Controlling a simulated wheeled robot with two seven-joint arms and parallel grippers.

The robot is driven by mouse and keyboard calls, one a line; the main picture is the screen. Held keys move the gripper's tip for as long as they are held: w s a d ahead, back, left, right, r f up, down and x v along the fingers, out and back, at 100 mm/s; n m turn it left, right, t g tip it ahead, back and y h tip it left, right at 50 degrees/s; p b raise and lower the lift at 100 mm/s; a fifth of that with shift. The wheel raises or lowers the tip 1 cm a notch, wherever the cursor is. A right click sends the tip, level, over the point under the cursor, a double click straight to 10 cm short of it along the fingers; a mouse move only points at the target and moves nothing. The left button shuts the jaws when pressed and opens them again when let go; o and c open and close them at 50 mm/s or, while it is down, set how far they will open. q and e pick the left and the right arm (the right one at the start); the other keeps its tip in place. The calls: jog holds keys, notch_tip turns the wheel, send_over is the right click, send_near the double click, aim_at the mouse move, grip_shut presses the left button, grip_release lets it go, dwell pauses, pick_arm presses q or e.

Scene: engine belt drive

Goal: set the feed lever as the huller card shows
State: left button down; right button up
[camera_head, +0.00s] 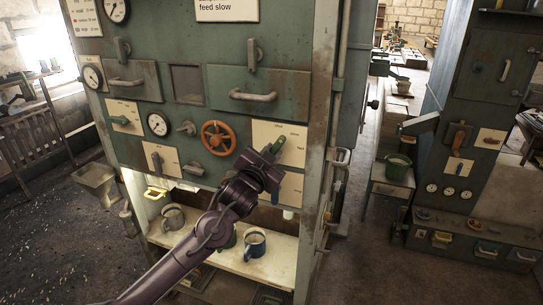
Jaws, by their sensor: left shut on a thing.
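A lever with a green handle (279,142) sits on a cream plate (294,152) at the right of the green machine front. My left gripper (270,157) is at this lever and shut on its handle, covering part of the lever and the lower left of the plate. The small print on the plate is too small to read. A white card (227,9) at the top edge of the view reads "feed slow"; its upper line is cut off. My right gripper is not in view.
An orange handwheel (219,138) is just left of my left gripper. Other levers, including a green one (119,120), and a round gauge (157,124) are further left. Mugs, one blue (255,243), stand on the shelf below. A second machine (477,150) stands at right.

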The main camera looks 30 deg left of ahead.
pick_arm(q)
jog(key=shift+m+b, duration=0.3)
jog(key=shift+m, duration=0.9)
jog(key=c, duration=1.3)
grip_release()
jog(key=b+v, duration=0.2)
jog(key=v, duration=0.5)
jog(key=shift+s+d+b, duration=0.1)
jog(key=shift+s+b, duration=0.25)
jog(key=shift+s, duration=0.05)
